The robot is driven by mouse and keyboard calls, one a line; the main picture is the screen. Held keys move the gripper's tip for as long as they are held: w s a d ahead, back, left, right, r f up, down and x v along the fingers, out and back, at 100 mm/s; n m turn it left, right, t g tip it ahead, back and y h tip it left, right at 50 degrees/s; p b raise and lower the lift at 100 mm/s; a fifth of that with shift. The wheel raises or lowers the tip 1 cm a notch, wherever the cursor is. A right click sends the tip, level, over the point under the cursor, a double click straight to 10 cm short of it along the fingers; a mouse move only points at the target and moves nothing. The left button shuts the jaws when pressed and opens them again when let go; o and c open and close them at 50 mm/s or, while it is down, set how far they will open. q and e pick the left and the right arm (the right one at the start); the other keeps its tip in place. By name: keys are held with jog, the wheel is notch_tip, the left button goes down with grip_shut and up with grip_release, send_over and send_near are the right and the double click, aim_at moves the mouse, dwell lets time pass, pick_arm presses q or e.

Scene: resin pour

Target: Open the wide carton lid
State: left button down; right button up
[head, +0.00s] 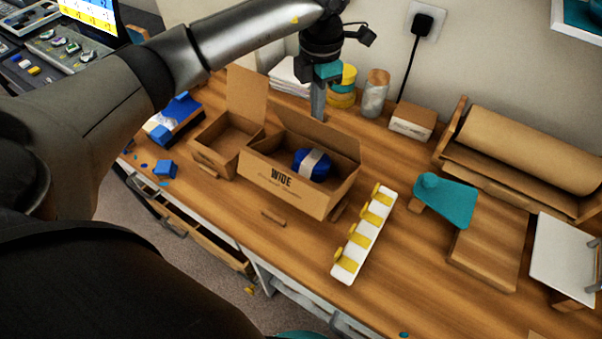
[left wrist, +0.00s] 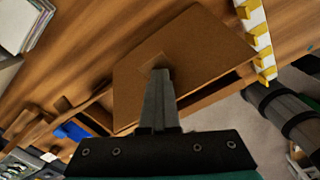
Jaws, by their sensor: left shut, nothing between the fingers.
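The wide carton (head: 285,188), marked "WIDE", stands on the bench with its top open. A blue bundle (head: 310,165) with a pale band lies inside. Its lid (head: 335,145) stands up along the back edge. In the left wrist view the lid (left wrist: 200,45) is a broad brown panel with a small square patch. My left gripper (head: 318,110) points down just behind the lid, shut and empty. In the left wrist view its fingers (left wrist: 158,78) overlap the panel; I cannot tell whether they touch it. My right gripper is not in view.
A narrower open carton (head: 215,155) stands close on the left. A white strip with yellow clips (head: 365,235), a teal piece (head: 445,200) and a paper roll (head: 535,150) lie to the right. An open drawer (head: 205,240) juts out in front.

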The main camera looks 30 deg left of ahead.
pick_arm(q)
jog(key=w+f+b, duration=0.1)
jog(key=w+b, duration=0.2)
jog(key=w, duration=0.4)
jog(key=shift+w+d+f+b, duration=0.15)
jog(key=shift+d+f+b, duration=0.1)
jog(key=shift+b, duration=0.1)
dwell(0.7)
notch_tip(320, 180, up, 9)
jog(key=p, duration=0.7)
jog(key=shift+p, duration=0.35)
dwell(0.6)
